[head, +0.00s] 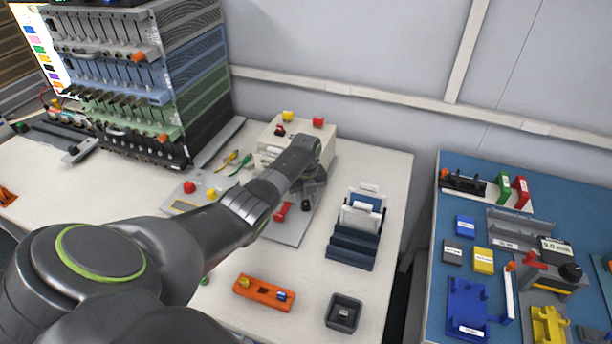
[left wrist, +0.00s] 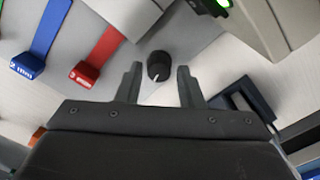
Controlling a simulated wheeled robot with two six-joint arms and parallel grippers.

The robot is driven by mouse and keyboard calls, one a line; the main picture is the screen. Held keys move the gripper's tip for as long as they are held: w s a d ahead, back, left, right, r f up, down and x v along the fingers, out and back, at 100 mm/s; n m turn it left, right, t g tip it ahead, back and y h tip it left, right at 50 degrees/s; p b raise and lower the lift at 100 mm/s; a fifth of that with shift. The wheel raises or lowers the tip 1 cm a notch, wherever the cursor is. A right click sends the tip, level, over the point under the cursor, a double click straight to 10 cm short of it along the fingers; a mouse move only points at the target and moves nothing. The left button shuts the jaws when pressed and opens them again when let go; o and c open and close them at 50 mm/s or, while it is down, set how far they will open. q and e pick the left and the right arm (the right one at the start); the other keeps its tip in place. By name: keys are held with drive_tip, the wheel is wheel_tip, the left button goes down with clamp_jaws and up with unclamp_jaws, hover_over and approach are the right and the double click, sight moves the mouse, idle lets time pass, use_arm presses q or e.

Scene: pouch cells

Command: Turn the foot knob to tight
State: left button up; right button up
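A black round knob (left wrist: 158,66) with a white pointer line stands on a light plate in the left wrist view; I take it as the foot knob. Its line points down in the picture, toward the gripper; no tight mark is readable. My left gripper (left wrist: 157,85) is open, with one finger on each side of the knob's near edge, apart from it as far as I can see. In the head view the left gripper (head: 316,186) is over the grey plate beside the beige machine (head: 262,133), with a dark knob (head: 305,205) just below it. My right gripper is not in view.
Red (left wrist: 100,52) and blue (left wrist: 42,40) gauge strips lie left of the knob. A dark blue rack (head: 352,246), an orange holder (head: 262,293) and a dark grey square tray (head: 343,313) stand on the white table. A blue-topped table (head: 437,215) is at right, across a gap.

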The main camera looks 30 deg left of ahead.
sight(306, 202)
use_arm(q)
wheel_tip(306, 202, up, 17)
drive_tip(key=shift+f, duration=0.2)
idle(0.7)
